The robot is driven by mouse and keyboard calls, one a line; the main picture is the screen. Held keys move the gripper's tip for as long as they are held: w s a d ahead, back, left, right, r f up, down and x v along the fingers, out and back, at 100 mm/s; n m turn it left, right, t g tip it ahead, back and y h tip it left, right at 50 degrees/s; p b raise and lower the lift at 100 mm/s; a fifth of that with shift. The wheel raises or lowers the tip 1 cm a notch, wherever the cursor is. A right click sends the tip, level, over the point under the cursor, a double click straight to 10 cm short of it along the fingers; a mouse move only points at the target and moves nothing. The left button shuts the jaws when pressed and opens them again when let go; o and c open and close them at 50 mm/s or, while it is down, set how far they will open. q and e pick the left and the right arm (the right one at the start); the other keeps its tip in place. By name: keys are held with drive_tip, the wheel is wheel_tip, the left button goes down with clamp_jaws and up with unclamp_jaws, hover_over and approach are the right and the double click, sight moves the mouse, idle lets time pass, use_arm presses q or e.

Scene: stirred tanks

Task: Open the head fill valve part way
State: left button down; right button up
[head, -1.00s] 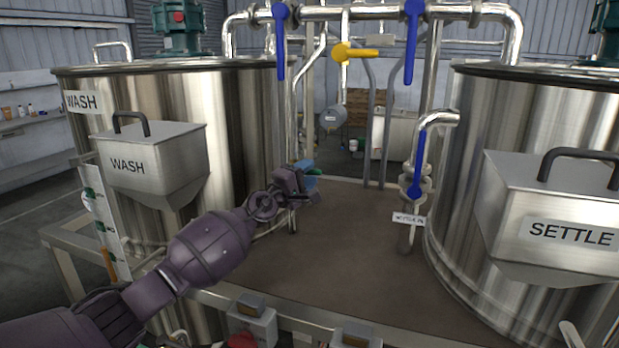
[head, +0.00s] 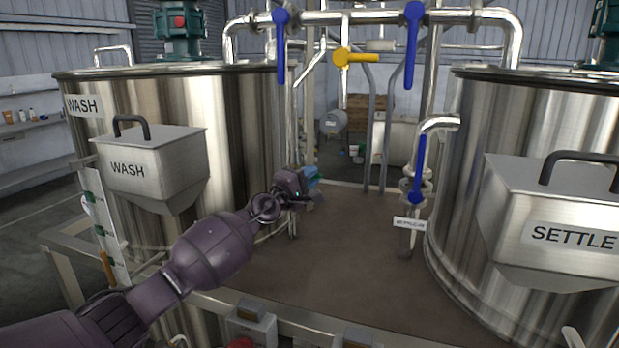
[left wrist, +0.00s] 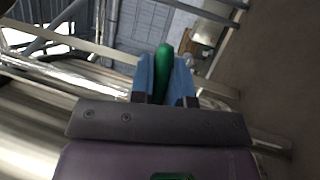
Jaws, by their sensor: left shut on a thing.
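My left gripper (head: 312,181) reaches between the two tanks, beside the right side of the WASH tank (head: 240,125). In the left wrist view its blue fingers (left wrist: 164,80) are shut on a green handle (left wrist: 164,62), which sticks out beyond the fingertips. In the head view the gripper hides most of this handle, so its angle and the valve body cannot be told. No readable label marks it as the head fill valve.
Blue levers (head: 281,45) (head: 411,45) hang from the top pipe, with a yellow lever (head: 355,57) between them. Another blue lever (head: 419,165) stands by the SETTLE tank (head: 520,110). Upright pipes (head: 376,150) rise behind the gripper. The brown deck (head: 330,260) is clear.

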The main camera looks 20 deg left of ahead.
use_arm(q)
drive_tip(key=shift+r+n+t+y, duration=0.25)
drive_tip(key=shift+n+t+y, duration=0.05)
drive_tip(key=shift+n, duration=0.6)
drive_tip(key=n, duration=0.1)
drive_tip(key=r+n+t+y, duration=0.1)
drive_tip(key=n, duration=0.2)
drive_tip(key=shift+a+r+t, duration=0.2)
drive_tip(key=shift+a+t, duration=0.1)
drive_tip(key=c, duration=1.1)
unclamp_jaws()
